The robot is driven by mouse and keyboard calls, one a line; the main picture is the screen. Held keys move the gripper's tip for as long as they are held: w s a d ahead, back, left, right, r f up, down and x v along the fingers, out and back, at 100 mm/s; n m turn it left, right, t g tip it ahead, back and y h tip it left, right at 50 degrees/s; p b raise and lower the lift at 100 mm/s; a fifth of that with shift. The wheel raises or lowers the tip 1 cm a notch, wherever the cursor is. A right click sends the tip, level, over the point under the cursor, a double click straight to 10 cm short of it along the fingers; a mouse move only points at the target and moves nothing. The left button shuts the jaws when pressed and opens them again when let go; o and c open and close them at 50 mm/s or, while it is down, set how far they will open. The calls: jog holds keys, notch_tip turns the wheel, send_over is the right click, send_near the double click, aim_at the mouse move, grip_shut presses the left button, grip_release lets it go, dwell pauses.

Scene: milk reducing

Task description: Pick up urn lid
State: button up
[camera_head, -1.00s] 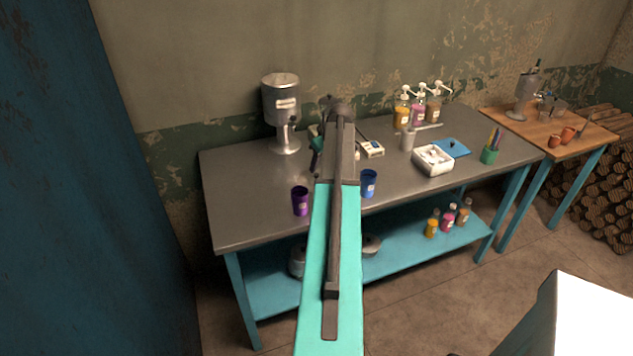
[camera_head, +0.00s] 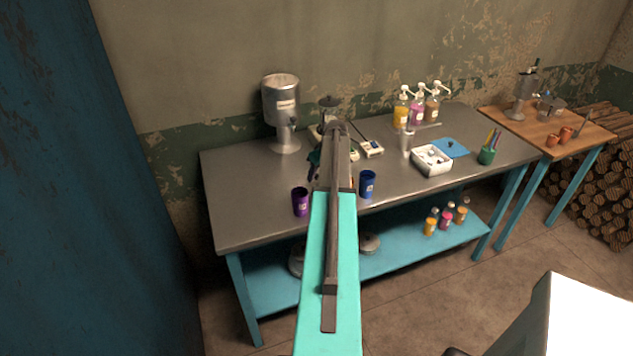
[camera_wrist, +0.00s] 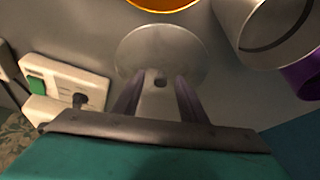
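A flat round grey lid with a small dark knob, seemingly the urn lid (camera_wrist: 185,50), lies ahead of my gripper in the wrist view. My gripper (camera_wrist: 159,88) is open, its two dark fingers apart on either side of the knob, with gaps visible between fingers and knob. In the head view my own arm hides the gripper, and I cannot make out the lid for certain. A silver urn (camera_head: 281,100) stands upright on a stem and round foot at the back left of the metal table (camera_head: 240,210).
Purple (camera_head: 300,202) and blue (camera_head: 367,184) cups stand near the front edge. A white box (camera_head: 432,161) and pump bottles (camera_head: 417,108) are further right. In the wrist view, a pale device with a green switch (camera_wrist: 36,88) is left and a silver cylinder (camera_wrist: 238,18) upper right.

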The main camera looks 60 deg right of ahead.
aim_at(317, 175)
jog(key=shift+c, duration=0.4)
grip_shut()
notch_tip(317, 175, up, 10)
jog(key=b, duration=0.3)
dwell(0.6)
dwell(0.5)
